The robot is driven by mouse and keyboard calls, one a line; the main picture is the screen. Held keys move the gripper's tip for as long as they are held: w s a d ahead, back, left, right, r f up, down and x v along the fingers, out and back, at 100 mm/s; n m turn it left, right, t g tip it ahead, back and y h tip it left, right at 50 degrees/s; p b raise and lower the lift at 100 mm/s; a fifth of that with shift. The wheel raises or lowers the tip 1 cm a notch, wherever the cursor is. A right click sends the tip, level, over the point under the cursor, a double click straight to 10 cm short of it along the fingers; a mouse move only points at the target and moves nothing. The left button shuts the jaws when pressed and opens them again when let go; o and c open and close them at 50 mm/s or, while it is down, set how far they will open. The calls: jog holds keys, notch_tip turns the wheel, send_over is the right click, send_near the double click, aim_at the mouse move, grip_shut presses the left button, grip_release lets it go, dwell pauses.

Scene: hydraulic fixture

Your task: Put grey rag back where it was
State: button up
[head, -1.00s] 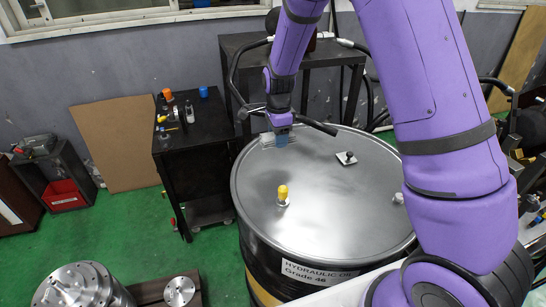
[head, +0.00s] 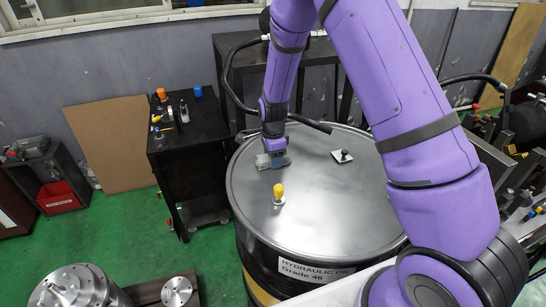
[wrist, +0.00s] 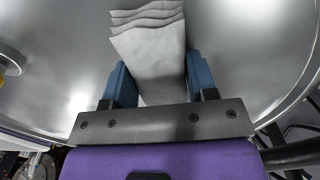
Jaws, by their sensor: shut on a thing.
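The grey rag (wrist: 155,60) is a folded, layered cloth between the two blue fingers of my gripper (wrist: 160,82) in the wrist view. My gripper is shut on the rag, just over the drum lid. In the head view my gripper (head: 275,160) is low at the left back part of the lid, and only a bit of the rag (head: 262,161) shows beside the fingers. I cannot tell whether the rag touches the lid. The oil drum (head: 310,215) is black with a grey metal lid.
A yellow-capped fitting (head: 278,194) stands on the lid in front of my gripper. A small white pad with a black knob (head: 342,156) lies to the right. A black cart (head: 190,150) with small bottles stands left of the drum. The lid's middle is clear.

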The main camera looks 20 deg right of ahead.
jog(key=shift+f, duration=0.1)
jog(key=o, duration=1)
